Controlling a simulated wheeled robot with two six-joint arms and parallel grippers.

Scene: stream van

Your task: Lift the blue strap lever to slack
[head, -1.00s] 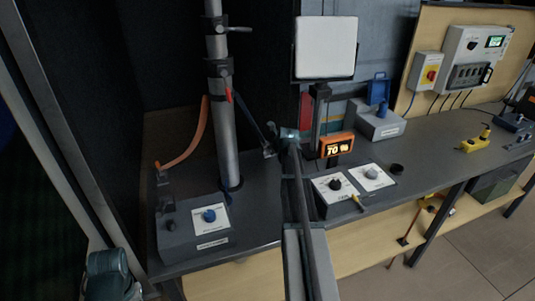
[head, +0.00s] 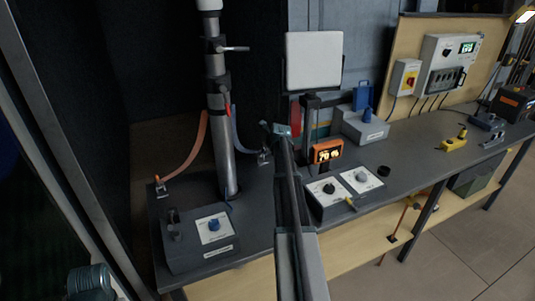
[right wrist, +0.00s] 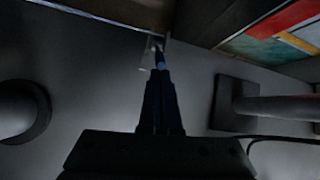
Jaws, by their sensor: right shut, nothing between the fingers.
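The blue strap (head: 236,135) runs from the mast (head: 222,150) down to a small buckle on the bench (head: 264,157). It hangs in a sagging curve. The blue lever is too small to make out clearly in the head view. My right gripper (head: 268,127) is shut and empty, above the buckle and apart from it in the picture. In the right wrist view its fingers (right wrist: 158,60) point at a small pale plate with a bluish piece at their tips; I cannot tell whether they touch. My left gripper is out of view.
An orange strap (head: 190,160) sags to its own buckle at left. A control box with a blue knob (head: 212,228) stands at the front left. An orange display (head: 327,151) and two dial panels (head: 345,190) stand right of my right arm. A red lever (head: 229,109) is on the mast.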

